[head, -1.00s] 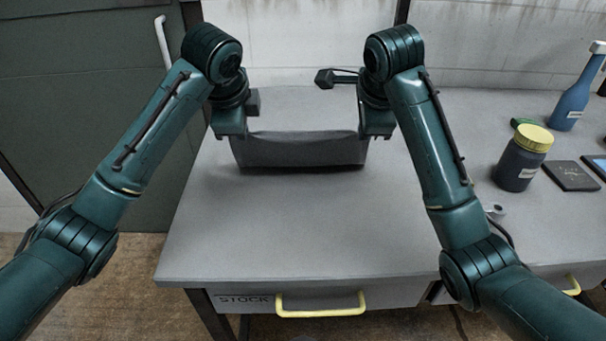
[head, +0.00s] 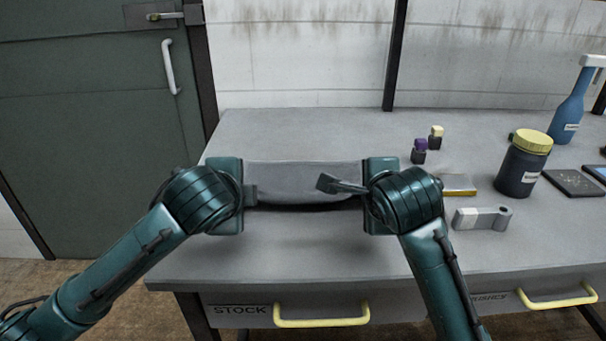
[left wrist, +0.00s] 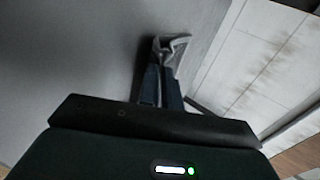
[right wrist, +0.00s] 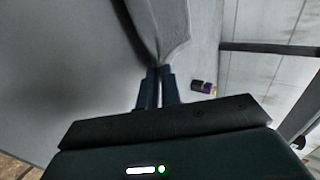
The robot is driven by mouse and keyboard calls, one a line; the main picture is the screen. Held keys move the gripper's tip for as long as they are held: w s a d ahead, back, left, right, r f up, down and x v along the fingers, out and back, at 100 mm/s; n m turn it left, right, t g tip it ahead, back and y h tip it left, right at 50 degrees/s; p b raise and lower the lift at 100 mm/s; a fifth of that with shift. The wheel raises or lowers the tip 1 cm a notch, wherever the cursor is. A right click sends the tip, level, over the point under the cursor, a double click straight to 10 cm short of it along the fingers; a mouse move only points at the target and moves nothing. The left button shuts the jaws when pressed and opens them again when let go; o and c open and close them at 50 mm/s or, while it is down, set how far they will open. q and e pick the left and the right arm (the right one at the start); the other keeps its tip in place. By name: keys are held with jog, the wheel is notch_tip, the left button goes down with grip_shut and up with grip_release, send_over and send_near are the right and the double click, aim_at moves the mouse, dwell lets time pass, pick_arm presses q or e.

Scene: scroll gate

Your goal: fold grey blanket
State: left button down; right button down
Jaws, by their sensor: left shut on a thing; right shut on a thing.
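The grey blanket (head: 300,184) is stretched between my two grippers above the grey table, with a dark shadow under its near edge. My left gripper (left wrist: 158,72) is shut on its left end, and a bunched bit of cloth shows past the fingers in the left wrist view (left wrist: 172,48). My right gripper (right wrist: 160,72) is shut on its right end, and the cloth runs away from the fingertips in the right wrist view (right wrist: 160,25).
The table (head: 300,262) is clear in front. To the right stand a dark jar with yellow lid (head: 522,165), a blue bottle (head: 570,115), small bottles (head: 419,152), a grey device (head: 482,218), a yellow-edged block (head: 458,185) and a dark tablet (head: 573,182). A wall closes off the back.

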pick_arm(q)
jog(key=c, duration=1.3)
grip_release()
pick_arm(e)
jog(key=c, duration=1.3)
grip_release()
pick_arm(q)
jog(key=s+r, duration=0.2)
jog(key=r, duration=0.1)
jog(key=s+r, duration=0.2)
jog(key=r, duration=0.1)
jog(key=s+r, duration=0.2)
jog(key=r, duration=0.1)
pick_arm(e)
jog(key=s+r, duration=0.2)
jog(key=r, duration=0.1)
jog(key=s+r, duration=0.2)
jog(key=r, duration=0.1)
jog(key=s+r, duration=0.2)
jog(key=r, duration=0.1)
